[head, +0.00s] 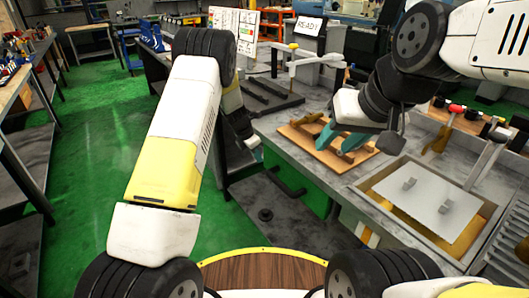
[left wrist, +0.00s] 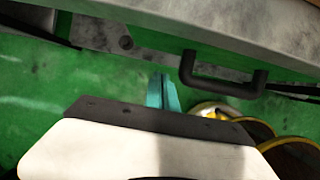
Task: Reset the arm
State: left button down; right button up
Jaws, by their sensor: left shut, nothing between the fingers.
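My left gripper (head: 257,153) hangs in front of the machine's front edge in the head view, mostly hidden behind my own left arm. In the left wrist view its teal fingers (left wrist: 162,92) are together and empty, over the green floor near a black handle (left wrist: 222,82). My right gripper (head: 333,148) has its teal fingers apart, over a wooden board (head: 314,158) on the grey worktop. Wooden pieces on the board lie close by the fingers; I cannot tell whether they touch.
A grey worktop (head: 285,121) runs along the right. A recessed tray with a light metal plate (head: 428,203) lies at its right. A screen reading READY (head: 309,26) stands behind. Shelving (head: 25,130) stands at far left, with free green floor (head: 95,150) between.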

pick_arm(q)
jog(key=s+a+r+m, duration=0.2)
jog(key=s+r+m, duration=0.3)
jog(key=r, duration=0.4)
jog(key=s+a+r+m+t, duration=0.1)
jog(key=s+a+r+m, duration=0.15)
jog(key=s+r, duration=0.5)
jog(key=s+a+r+m, duration=0.3)
jog(key=s+r+m, duration=0.1)
jog(key=r, duration=0.7)
jog(key=s+a+r+m+t, duration=0.1)
jog(key=s+a+r+m, duration=0.1)
jog(key=s+m, duration=0.5)
jog(key=s+a+r+m+t+y, duration=0.1)
jog(key=s+m, duration=0.6)
jog(key=s, duration=0.9)
jog(key=shift+a+r+t, duration=0.4)
jog(key=shift+a+r, duration=0.45)
jog(key=shift+a, duration=0.05)
